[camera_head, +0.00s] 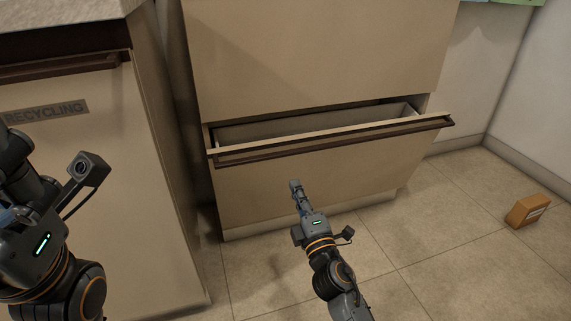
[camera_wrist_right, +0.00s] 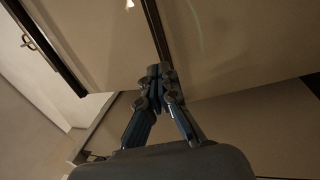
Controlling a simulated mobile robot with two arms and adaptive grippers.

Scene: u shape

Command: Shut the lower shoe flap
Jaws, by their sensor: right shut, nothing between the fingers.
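The lower shoe flap (camera_head: 300,185) is the beige front at the bottom of the tall cabinet, with a dark rail along its top edge. It is tilted outward, and a gap shows the grey compartment behind it. My right gripper (camera_head: 295,184) is shut and empty, in front of the flap's face below the rail. In the right wrist view its closed fingertips (camera_wrist_right: 159,72) appear close to a dark strip; I cannot tell whether they touch. My left gripper (camera_head: 10,216) is cut off at the left edge, its fingers not clear.
The upper flap (camera_head: 320,50) above is closed. A counter unit (camera_head: 90,180) labelled RECYCLING stands at the left, near my left arm. A small orange-brown box (camera_head: 527,211) lies on the tiled floor at the right. Floor in front of the cabinet is otherwise clear.

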